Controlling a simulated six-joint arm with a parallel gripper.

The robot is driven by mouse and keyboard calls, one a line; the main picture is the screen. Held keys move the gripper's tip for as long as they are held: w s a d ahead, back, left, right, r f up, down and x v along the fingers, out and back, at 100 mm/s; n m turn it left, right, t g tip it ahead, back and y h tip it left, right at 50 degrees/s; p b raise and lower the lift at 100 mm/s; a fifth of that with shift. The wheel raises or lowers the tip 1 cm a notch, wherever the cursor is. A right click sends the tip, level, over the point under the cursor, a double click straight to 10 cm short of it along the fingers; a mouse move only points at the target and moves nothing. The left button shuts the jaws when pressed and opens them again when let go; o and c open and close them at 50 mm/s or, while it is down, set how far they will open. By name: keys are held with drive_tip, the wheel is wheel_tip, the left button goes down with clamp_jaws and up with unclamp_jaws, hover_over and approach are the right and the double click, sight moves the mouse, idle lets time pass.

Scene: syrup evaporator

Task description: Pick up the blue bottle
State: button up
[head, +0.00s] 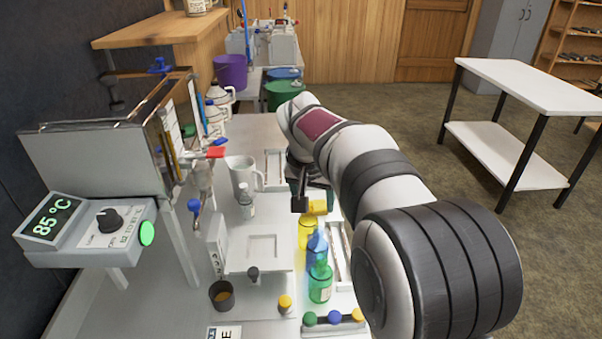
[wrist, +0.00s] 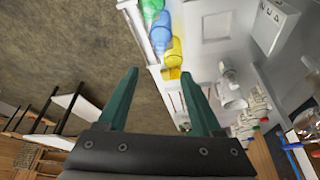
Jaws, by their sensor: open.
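The blue bottle (head: 317,245) stands in a row on the bench, between the yellow bottle (head: 306,235) behind it and the green bottle (head: 320,284) in front. The green bottle partly covers it in the head view. In the wrist view the blue bottle (wrist: 161,34) shows beyond the fingertips, next to the yellow bottle (wrist: 173,53), with the green bottle (wrist: 152,9) at the top edge. My gripper (wrist: 160,73) is open, with nothing between its dark green fingers. In the head view it is beyond the yellow bottle, partly hidden by my arm.
A row of coloured caps (head: 335,318) lies at the front of the bench. A dark cup (head: 222,295), a small clear bottle (head: 246,206) and a white mug (head: 244,176) stand to the left. The evaporator (head: 90,165) is farther left. A white table (head: 530,85) stands apart at right.

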sight(318, 231)
drive_tip(key=x, duration=1.6)
drive_tip(key=shift+w+d+f, duration=0.1)
drive_tip(key=shift+w, duration=0.2)
clamp_jaws()
idle(0.4)
